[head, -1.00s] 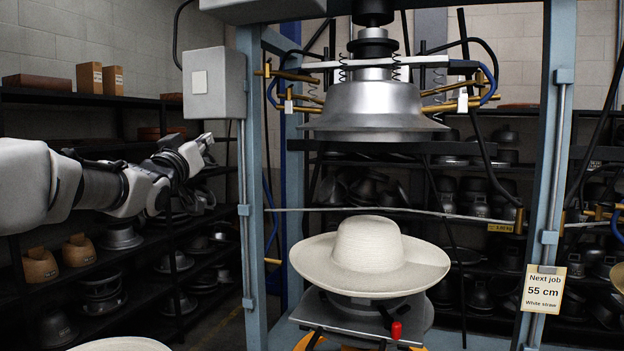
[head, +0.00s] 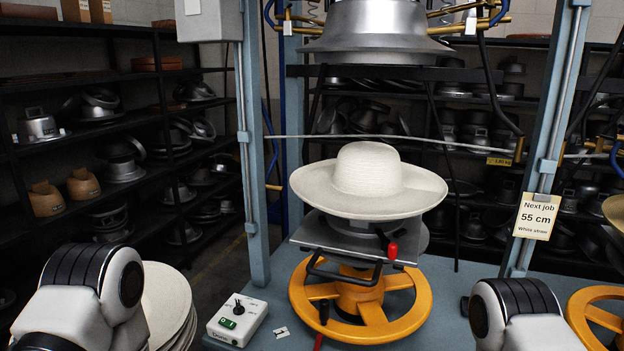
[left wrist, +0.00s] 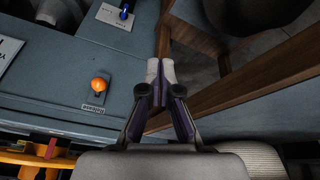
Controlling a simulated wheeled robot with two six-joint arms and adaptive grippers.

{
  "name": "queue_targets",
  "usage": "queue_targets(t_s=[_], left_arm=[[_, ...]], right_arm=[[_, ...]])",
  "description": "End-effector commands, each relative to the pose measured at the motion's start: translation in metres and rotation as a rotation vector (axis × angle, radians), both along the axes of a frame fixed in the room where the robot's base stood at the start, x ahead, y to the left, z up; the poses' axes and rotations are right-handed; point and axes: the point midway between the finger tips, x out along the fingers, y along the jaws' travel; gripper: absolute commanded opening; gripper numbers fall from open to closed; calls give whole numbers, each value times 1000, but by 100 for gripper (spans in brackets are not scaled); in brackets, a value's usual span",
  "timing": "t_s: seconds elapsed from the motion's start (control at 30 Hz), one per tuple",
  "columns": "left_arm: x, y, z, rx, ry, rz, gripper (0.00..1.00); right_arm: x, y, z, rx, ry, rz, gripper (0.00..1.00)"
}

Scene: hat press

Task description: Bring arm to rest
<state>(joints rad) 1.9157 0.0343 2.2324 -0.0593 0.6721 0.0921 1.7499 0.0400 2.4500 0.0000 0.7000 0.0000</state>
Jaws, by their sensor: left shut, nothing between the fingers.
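My left gripper (left wrist: 160,72) shows in the left wrist view, shut and empty, with its two fingertips together. It is near a wooden frame edge (left wrist: 245,85) beside a blue-grey surface, touching nothing that I can make out. In the head view my left arm (head: 90,298) is low at the bottom left, its gripper out of the picture. My right arm (head: 525,315) shows at the bottom right, its gripper also out of the picture. A wide-brimmed white straw hat (head: 368,172) sits on the press below the raised metal die (head: 375,40).
A yellow handwheel (head: 412,315) is under the hat. A control box (head: 237,318) stands on the press bench, and stacked white hats (head: 168,305) are near my left arm. An orange release button (left wrist: 99,85) shows in the left wrist view. Shelves of metal moulds line the back.

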Motion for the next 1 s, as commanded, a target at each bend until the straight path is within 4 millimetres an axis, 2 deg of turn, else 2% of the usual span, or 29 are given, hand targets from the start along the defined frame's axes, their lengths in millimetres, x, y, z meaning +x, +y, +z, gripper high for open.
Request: queue_targets(t_s=[0.03,0.1,0.33,0.4,0.5,0.63,0.73,1.0], left_arm=[[-31,1,-10,6,65,-3,0],[-70,2,-19,15,145,-11,0],[-179,5,-27,37,374,-36,0],[-172,5,-66,37,359,-37,0],[-172,5,-95,37,358,-36,0],[-171,5,-124,36,356,-36,0],[-171,5,-132,36,355,-36,0],[-171,5,-131,36,355,-36,0]], right_arm=[[0,0,0,0,0,0,40],[0,0,0,0,0,0,40],[0,0,0,0,0,0,40],[1,0,-38,0,-2,0,40],[-1,0,-68,0,1,0,40],[0,0,-97,0,0,0,40],[0,0,-105,0,0,0,40],[0,0,-104,0,0,0,40]])
